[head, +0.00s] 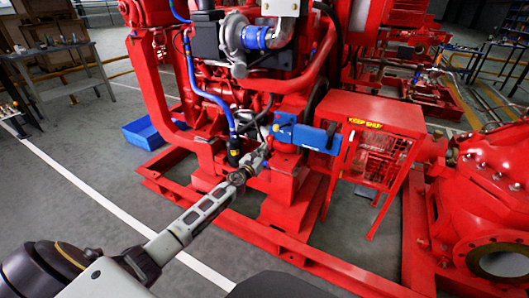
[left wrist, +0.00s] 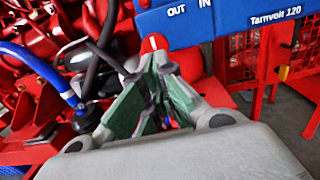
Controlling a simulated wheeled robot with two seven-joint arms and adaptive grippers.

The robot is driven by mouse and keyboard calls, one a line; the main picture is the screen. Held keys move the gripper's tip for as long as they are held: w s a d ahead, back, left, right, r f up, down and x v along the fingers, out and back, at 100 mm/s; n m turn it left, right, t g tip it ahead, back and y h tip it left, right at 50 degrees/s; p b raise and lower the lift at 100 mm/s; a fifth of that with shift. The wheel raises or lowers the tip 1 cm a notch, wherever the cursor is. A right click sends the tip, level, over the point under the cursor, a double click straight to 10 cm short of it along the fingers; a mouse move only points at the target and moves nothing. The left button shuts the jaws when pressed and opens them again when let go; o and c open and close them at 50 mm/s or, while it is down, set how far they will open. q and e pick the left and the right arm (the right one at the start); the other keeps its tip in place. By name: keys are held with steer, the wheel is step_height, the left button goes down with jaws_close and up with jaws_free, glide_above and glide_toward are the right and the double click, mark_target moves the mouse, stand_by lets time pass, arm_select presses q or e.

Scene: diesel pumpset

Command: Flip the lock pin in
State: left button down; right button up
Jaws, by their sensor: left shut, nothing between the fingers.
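A blue housing (head: 308,138) with a paler blue end sits on the red pumpset in the head view. In the left wrist view the blue housing (left wrist: 235,20) carries the white words "OUT", "IN" and "Tarnvolt 120". Just below "OUT" is a small red round part with a white mark (left wrist: 153,42), which looks like the lock pin. My left gripper (head: 266,147) is shut and empty, close to the housing's left end. In the left wrist view its green-padded fingers (left wrist: 158,62) end just below the red part; whether they touch it I cannot tell. My right gripper is out of view.
A dark hose (left wrist: 108,62) and a blue-ended hose (left wrist: 72,98) run left of the fingers. A red guard cage (head: 375,150) stands right of the housing. The red base frame (head: 290,248) lies below my arm. A blue bin (head: 147,132) is on the floor.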

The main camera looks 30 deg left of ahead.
arm_select(q)
steer(key=s+p, duration=0.1)
steer(key=s, duration=0.9)
steer(key=shift+s+d, duration=0.15)
steer(key=shift+s, duration=0.1)
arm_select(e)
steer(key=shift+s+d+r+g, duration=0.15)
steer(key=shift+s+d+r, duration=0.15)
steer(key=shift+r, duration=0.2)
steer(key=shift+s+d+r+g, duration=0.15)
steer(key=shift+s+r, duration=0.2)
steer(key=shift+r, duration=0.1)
arm_select(q)
steer(key=shift+f, duration=0.1)
